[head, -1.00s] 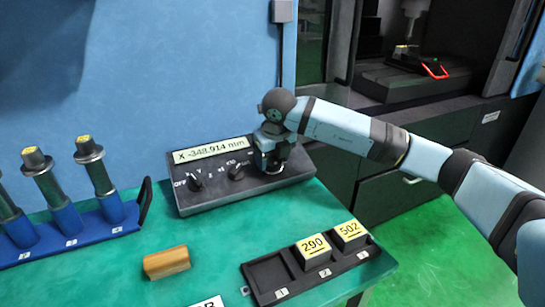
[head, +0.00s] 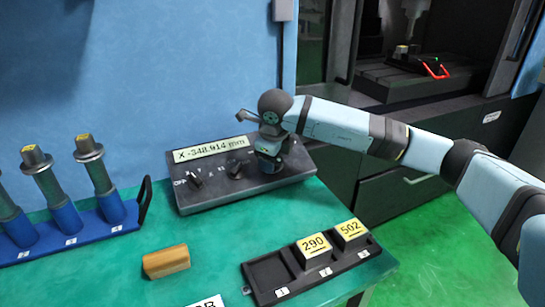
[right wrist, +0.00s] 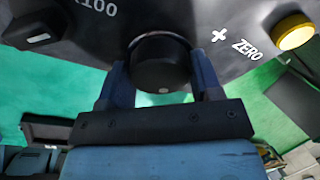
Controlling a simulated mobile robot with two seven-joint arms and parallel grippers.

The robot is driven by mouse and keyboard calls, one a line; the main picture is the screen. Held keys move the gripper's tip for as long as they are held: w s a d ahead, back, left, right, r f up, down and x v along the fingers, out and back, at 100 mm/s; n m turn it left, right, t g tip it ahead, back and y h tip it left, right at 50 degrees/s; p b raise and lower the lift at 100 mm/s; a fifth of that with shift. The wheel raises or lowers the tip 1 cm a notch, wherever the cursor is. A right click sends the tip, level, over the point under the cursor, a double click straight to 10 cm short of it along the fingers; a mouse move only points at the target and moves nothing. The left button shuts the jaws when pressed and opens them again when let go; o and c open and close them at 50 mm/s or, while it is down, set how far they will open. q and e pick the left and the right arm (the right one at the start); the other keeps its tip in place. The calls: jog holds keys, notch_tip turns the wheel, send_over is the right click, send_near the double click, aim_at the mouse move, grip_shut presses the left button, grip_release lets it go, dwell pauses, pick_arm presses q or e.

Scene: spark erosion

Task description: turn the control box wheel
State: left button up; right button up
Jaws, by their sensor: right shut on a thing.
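The control box (head: 228,193) is a dark, sloped box at the back of the green table, and its display (head: 211,149) reads "X -348.914 mm". Its wheel (right wrist: 160,62) is a dark round knob in the right wrist view. My right gripper (head: 268,162) reaches down over the right part of the box and hides most of the wheel in the head view. In the right wrist view the right gripper (right wrist: 160,80) has its two blue fingers on either side of the wheel, shut on it. My left gripper is not in view.
Two smaller knobs (head: 195,180) (head: 236,169) sit left of the wheel. A yellow button (right wrist: 295,31) is near "ZERO". A blue rack (head: 85,236) with several electrode holders stands left. A wooden block (head: 166,262) and a black tray (head: 262,274) with blocks 290 and 502 lie in front.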

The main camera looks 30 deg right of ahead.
jog(key=shift+s+f, duration=0.2)
jog(key=shift+f, duration=0.2)
jog(key=o, duration=0.9)
jog(key=shift+w, duration=0.15)
jog(key=shift+r, duration=0.15)
jog(key=shift+r, duration=0.25)
jog(key=p+v, duration=0.2)
jog(key=v, duration=1.1)
jog(key=shift+r, duration=0.15)
